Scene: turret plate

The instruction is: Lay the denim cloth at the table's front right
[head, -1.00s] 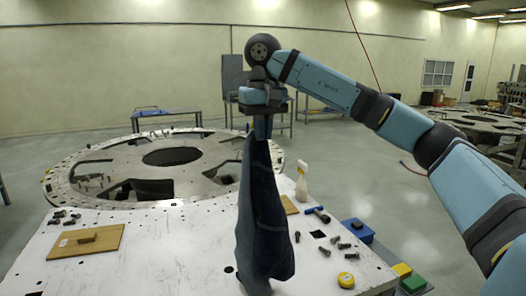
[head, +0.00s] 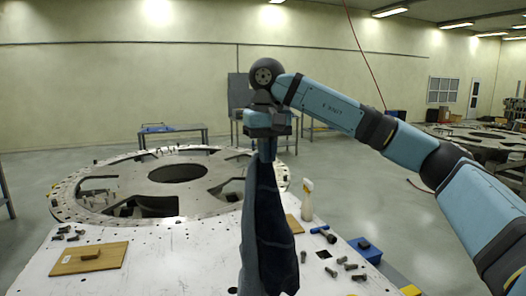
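The denim cloth (head: 268,235) is dark blue and hangs down in long folds in the middle of the head view. My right gripper (head: 266,150) is shut on its top end and holds it up in front of the white table (head: 150,262). The cloth's lower end runs out of the bottom of the picture, so I cannot tell whether it touches the table. The table's front right part is partly visible, with bolts on it; its front edge is out of view. My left gripper is not in view.
A wooden board with a handle (head: 90,257) lies at the table's left. A blue box (head: 366,250) stands at the right edge. The large ring plate (head: 95,180) lies behind.

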